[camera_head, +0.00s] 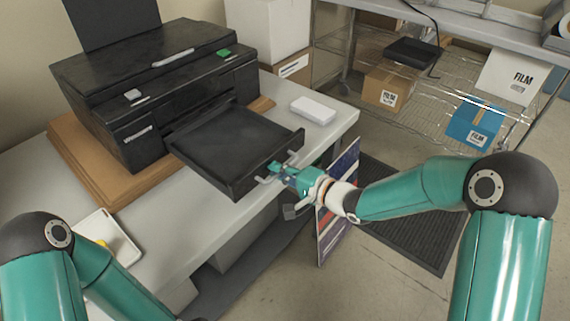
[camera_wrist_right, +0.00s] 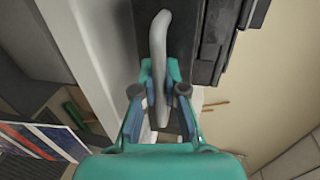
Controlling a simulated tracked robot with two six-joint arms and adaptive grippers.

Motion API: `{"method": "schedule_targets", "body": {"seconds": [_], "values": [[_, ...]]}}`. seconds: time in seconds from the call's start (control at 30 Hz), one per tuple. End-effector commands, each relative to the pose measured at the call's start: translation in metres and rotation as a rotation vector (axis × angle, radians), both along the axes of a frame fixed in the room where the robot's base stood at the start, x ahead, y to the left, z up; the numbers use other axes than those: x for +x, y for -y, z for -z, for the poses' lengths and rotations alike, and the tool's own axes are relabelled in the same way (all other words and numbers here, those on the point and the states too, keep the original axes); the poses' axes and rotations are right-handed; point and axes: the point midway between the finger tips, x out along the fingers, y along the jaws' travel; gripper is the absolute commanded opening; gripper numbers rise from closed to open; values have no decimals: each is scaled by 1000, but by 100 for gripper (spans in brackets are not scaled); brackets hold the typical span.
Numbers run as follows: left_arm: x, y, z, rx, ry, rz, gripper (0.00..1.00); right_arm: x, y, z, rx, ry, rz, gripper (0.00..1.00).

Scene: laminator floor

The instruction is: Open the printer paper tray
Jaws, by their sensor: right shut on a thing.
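The black printer (camera_head: 160,85) stands on a brown board on the white table. Its black paper tray (camera_head: 218,140) is pulled out toward the front right, past the table edge. A light grey bar handle (camera_head: 280,166) sits on the tray's front face. My right gripper (camera_head: 277,168) is at the handle. In the right wrist view the handle (camera_wrist_right: 160,45) runs between the two fingers of the right gripper (camera_wrist_right: 160,90), which is shut on it. My left arm shows at the lower left, but its gripper is out of view.
A small white box (camera_head: 313,110) lies on the table right of the tray. A white tray-like item (camera_head: 108,240) lies at the table's front left. A wire shelf (camera_head: 430,105) with boxes stands at the right. A dark mat (camera_head: 405,225) lies on the floor.

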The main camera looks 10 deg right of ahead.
Motion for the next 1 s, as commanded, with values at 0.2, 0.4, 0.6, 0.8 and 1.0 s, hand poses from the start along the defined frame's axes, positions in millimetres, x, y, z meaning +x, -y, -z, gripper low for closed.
{"method": "schedule_targets", "body": {"seconds": [0.2,0.4,0.6,0.8,1.0], "values": [[0,0,0,0,0,0,40,-3,-2,5,-5,-10,-10,0],[0,0,0,0,0,0,40,-2,-3,5,-4,-10,-8,23],[0,0,0,0,0,0,40,-1,-2,3,-3,-5,-7,23],[0,0,0,0,0,0,40,-6,5,0,-3,-5,-3,23],[0,0,0,0,0,0,40,-28,27,-6,-3,-5,-2,23]]}}
